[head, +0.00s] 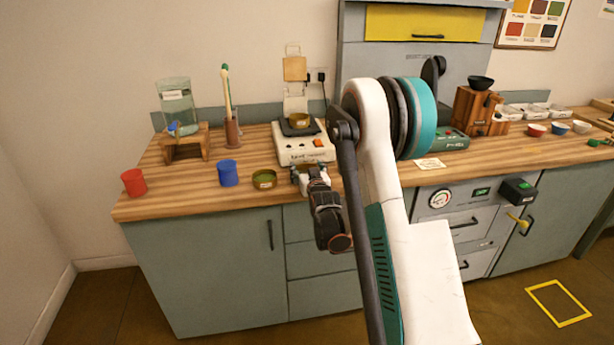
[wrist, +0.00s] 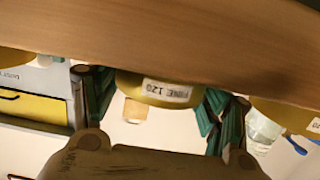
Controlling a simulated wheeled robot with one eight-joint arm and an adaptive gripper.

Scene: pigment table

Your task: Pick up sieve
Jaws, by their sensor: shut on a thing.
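My gripper (head: 310,183) is at the front of the wooden bench, before the white sieve shaker. In the upside-down wrist view my gripper (wrist: 158,100) has its green-padded fingers on both sides of a brass sieve (wrist: 140,88) and is shut on it. The sieve has a white label that seems to read 120. It is at or just above the bench top; I cannot tell whether it touches. In the head view this sieve (head: 306,167) is mostly hidden by my gripper. Another brass sieve (head: 264,179) stands to the left, also in the wrist view (wrist: 285,115).
A blue cup (head: 228,173) and a red cup (head: 134,182) stand further left. A brush holder (head: 233,132) and a wooden stand (head: 186,143) are at the back left.

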